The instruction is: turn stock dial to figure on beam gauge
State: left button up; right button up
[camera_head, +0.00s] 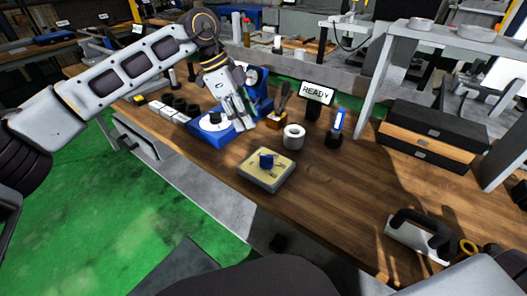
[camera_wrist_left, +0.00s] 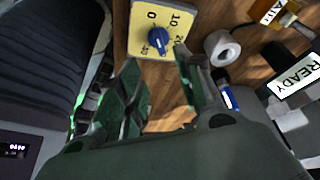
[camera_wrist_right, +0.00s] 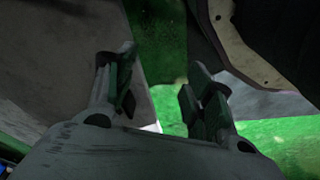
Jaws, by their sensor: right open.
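The stock dial is a pale yellow plate (camera_head: 262,176) with a blue knob (camera_head: 266,160), on the wooden bench. In the left wrist view the plate (camera_wrist_left: 178,46) shows figures including 0, 10 and 20, around the blue knob (camera_wrist_left: 158,40). I cannot tell exactly where its pointer stands. My left gripper (camera_head: 240,118) is open and empty, apart from the dial, pointing down beyond it; its fingers (camera_wrist_left: 157,62) show below the knob in its own view. A blue instrument (camera_head: 210,138) with a white disc stands by the gripper; its reading is illegible. My right gripper (camera_wrist_right: 158,92) is open and empty.
A white roll (camera_head: 293,137), a READY sign (camera_head: 317,93) and a black holder with a blue-lit piece (camera_head: 335,132) stand behind the dial. A wooden drawer box (camera_head: 440,138) is at right. Bench right of the dial is clear.

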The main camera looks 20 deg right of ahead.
aim_at(265, 155)
pick_arm(q)
jog(key=shift+f, duration=0.1)
jog(key=b+x, duration=0.1)
jog(key=x, duration=1.1)
jog(key=shift+s+d+b, duration=0.1)
jog(key=shift+d+b, duration=0.05)
jog(key=shift+b, duration=0.15)
jog(key=shift+s+d+f, duration=0.15)
jog(key=shift+d+f, duration=0.15)
jog(key=shift+f, duration=0.35)
pick_arm(e)
jog(key=r, duration=0.2)
jog(key=a+r, duration=0.1)
jog(key=r, duration=0.2)
jog(key=shift+w+a+r, duration=0.15)
jog(key=shift+a+r, duration=0.05)
pick_arm(q)
jog(key=shift+c, duration=0.2)
grip_shut()
pick_arm(e)
jog(key=shift+f, duration=0.1)
